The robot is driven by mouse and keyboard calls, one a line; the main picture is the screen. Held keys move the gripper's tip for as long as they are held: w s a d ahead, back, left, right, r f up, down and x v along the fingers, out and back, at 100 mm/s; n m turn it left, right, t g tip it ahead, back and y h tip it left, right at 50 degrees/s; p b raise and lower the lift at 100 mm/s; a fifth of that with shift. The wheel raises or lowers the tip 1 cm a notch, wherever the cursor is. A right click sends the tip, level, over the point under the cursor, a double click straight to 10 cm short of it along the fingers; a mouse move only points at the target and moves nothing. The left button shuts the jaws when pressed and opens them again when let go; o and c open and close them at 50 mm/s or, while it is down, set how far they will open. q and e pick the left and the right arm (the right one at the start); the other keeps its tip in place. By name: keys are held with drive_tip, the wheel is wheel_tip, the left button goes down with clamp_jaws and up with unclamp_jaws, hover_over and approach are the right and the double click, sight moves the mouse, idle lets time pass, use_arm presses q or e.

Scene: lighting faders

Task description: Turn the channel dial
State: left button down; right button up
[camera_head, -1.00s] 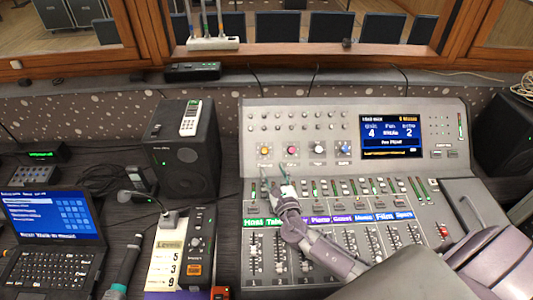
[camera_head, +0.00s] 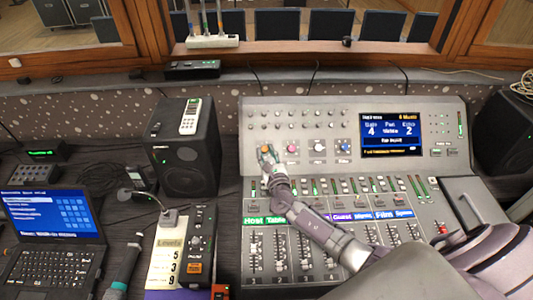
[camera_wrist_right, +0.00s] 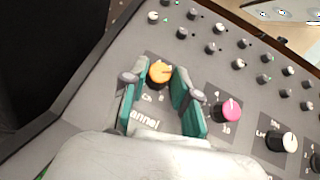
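The channel dial (camera_wrist_right: 159,73) is an orange-yellow knob, labelled "Channel" in the right wrist view, at the left end of the row of coloured knobs on the grey mixing console (camera_head: 290,205). My right gripper (camera_wrist_right: 160,88) is open, with one teal finger on either side of the dial. I cannot tell whether either finger touches it. In the head view the right gripper (camera_head: 266,155) largely hides the dial. The console screen (camera_head: 390,135) is lit and shows the numbers 4 and 2. My left gripper is not in view.
A pink knob (camera_wrist_right: 230,108) sits close to the right finger, with a white knob (camera_wrist_right: 281,142) beyond it. Small knobs lie above, and faders (camera_head: 303,250) below. A black speaker (camera_head: 182,150) stands left of the console.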

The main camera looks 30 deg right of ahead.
clamp_jaws()
drive_tip(key=shift+f, duration=0.1)
